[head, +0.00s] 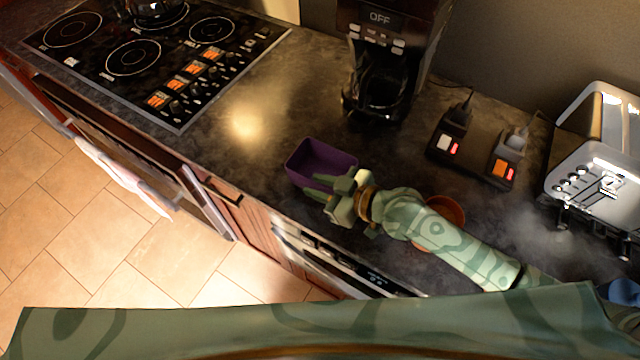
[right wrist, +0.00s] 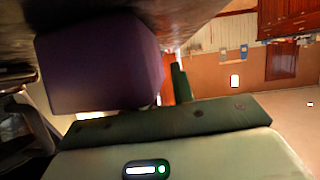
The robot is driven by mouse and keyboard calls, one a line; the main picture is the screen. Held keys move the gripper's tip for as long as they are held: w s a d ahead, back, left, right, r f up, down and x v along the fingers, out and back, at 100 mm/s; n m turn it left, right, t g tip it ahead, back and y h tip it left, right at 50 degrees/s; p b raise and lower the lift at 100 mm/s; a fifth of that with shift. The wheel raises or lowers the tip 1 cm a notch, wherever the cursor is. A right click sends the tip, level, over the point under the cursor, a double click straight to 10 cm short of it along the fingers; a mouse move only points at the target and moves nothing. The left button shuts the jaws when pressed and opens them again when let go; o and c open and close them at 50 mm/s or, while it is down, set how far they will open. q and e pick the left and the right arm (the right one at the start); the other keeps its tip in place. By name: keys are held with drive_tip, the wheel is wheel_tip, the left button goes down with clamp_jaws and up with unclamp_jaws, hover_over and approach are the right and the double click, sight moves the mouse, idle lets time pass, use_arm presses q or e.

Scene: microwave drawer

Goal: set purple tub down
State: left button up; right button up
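The purple tub (head: 318,160) is an open-topped box over the counter, near its front edge, left of the coffee maker. My right gripper (head: 331,187) is at the tub's near side, with its fingers at the near wall, and appears shut on it. In the right wrist view the tub (right wrist: 100,65) fills the upper left, close against my gripper (right wrist: 178,90); part of the fingers is hidden. Whether the tub's base touches the counter cannot be told. My left gripper is not in view.
A coffee maker (head: 385,65) stands behind the tub. A black device with lit switches (head: 475,147) and a toaster (head: 600,165) are to the right. An orange-brown bowl (head: 447,209) is partly behind my right arm. The counter (head: 240,125) is clear between tub and stove (head: 155,60).

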drive_tip(key=shift+r, duration=0.15)
drive_tip(key=p+v, duration=0.1)
drive_tip(key=v, duration=1.1)
drive_tip(key=shift+s+a, duration=0.1)
drive_tip(key=shift+s, duration=0.05)
